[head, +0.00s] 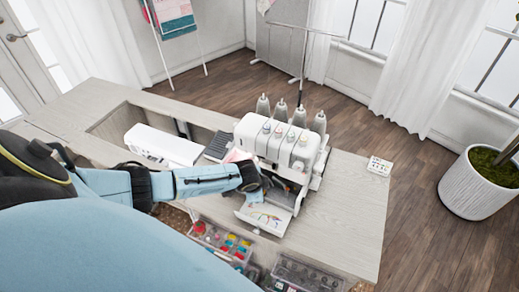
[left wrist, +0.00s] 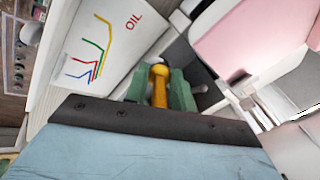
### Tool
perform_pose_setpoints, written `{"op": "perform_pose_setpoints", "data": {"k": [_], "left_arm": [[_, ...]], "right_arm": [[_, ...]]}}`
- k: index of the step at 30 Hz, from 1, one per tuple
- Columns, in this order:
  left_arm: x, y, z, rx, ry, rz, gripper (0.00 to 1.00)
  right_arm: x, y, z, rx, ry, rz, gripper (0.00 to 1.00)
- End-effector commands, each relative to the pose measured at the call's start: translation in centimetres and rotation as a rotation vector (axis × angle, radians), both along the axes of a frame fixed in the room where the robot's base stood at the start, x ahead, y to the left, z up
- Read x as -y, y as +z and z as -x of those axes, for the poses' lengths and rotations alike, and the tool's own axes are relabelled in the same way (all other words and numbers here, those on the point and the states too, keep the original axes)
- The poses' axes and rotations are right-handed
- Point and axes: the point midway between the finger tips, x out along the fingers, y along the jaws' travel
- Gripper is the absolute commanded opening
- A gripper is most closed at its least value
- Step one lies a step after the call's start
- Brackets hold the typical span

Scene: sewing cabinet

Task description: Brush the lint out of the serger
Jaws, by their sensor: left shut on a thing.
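The white serger (head: 280,138) stands on the cabinet top with several grey thread cones on it. Its front cover (head: 263,217) is folded down, showing coloured thread lines; in the left wrist view the cover (left wrist: 110,45) also reads "OIL". My left gripper (head: 264,188) is at the serger's open front, above the cover's inner edge. In the left wrist view its green fingers (left wrist: 158,93) are shut on a yellow handle (left wrist: 159,88), which looks like the lint brush's. The handle's far end points into the dark opening; bristles and lint cannot be made out. My right gripper is out of view.
A white sewing machine (head: 162,146) lies in the cabinet recess to the left. An open drawer of colourful spools (head: 222,240) and a clear box (head: 305,275) are at the front. The right tabletop (head: 350,215) is clear.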

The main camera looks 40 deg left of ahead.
Motion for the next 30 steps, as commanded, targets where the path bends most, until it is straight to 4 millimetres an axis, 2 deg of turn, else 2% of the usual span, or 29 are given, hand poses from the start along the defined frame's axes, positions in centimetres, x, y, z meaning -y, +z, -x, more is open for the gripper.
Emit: {"op": "perform_pose_setpoints", "data": {"k": [30], "left_arm": [[-2.2, -0.3, 0.4, -0.001, 0.001, -0.001, 0.0]], "right_arm": [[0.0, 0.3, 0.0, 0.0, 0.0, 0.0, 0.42]]}}
